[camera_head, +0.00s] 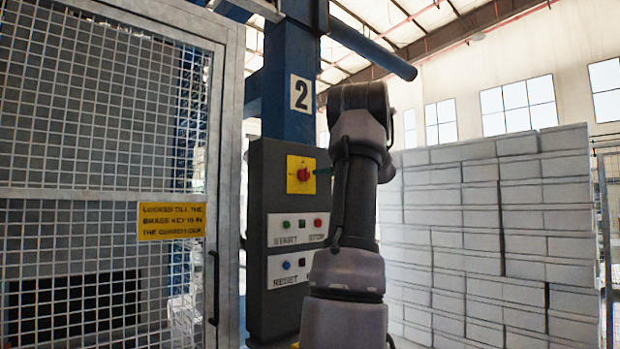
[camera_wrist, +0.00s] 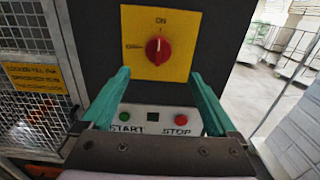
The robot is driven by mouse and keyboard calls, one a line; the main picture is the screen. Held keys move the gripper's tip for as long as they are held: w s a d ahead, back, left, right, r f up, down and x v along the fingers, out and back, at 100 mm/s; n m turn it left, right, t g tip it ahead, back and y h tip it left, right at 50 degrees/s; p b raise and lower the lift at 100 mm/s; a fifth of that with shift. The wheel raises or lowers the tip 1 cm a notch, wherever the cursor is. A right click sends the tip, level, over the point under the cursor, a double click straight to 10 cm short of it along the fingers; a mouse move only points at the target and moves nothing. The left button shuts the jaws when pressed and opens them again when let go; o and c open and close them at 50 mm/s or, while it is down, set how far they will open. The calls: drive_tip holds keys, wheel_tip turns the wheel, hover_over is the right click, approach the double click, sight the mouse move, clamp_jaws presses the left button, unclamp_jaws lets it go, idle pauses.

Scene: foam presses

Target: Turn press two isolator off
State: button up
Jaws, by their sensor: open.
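The press two isolator is a red rotary knob (camera_wrist: 157,51) on a yellow plate (camera_wrist: 178,17), high on the dark control box (camera_head: 264,220) under the number 2 sign (camera_head: 301,94). In the wrist view the pale mark on the knob looks upright, towards the word ON. A small label left of the knob is too blurred to read. My gripper (camera_wrist: 160,75) is open, its teal fingers apart below and either side of the knob, with nothing between them. In the head view the knob (camera_head: 303,174) shows just left of a teal fingertip; my arm hides most of the gripper.
Below the isolator are the START button (camera_head: 286,224), STOP button (camera_head: 318,223) and RESET button (camera_head: 286,265). A mesh guard door (camera_head: 228,180) with a yellow sign (camera_head: 171,221) stands left. Stacked pale blocks (camera_head: 490,230) fill the right.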

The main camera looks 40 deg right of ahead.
sight(308, 175)
drive_tip(key=w, duration=0.7)
drive_tip(key=w+a, duration=0.1)
drive_tip(key=w, duration=0.2)
drive_tip(key=shift+w, duration=0.15)
drive_tip(key=shift+c, duration=0.3)
drive_tip(key=c, duration=1.3)
